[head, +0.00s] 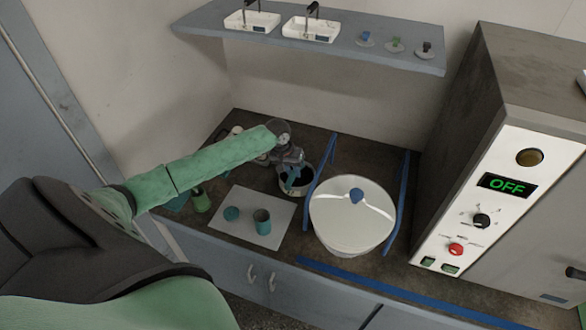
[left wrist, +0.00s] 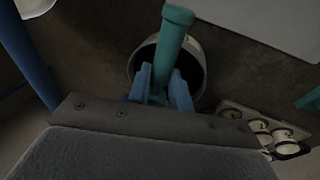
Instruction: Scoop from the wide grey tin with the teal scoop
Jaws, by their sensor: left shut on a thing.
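The wide grey tin (head: 283,188) stands on the dark counter, left of the large white lidded pan. It holds dark contents. In the left wrist view the tin (left wrist: 203,72) is beyond my fingers, its opening partly covered by them. My left gripper (head: 292,174) is over the tin. In the left wrist view its blue fingers (left wrist: 160,88) are shut on the teal scoop (left wrist: 174,32), whose handle points up past them. The scoop's bowl is hidden behind the fingers and handle, so I cannot tell whether it touches the contents. My right gripper is not in view.
A white mat (head: 270,238) holds a teal cup (head: 262,221) and a teal lid-like disc (head: 232,213). The white pan (head: 352,232) stands between blue strips (head: 397,203). A machine (head: 500,205) reading OFF is at right. A shelf (head: 380,57) hangs above.

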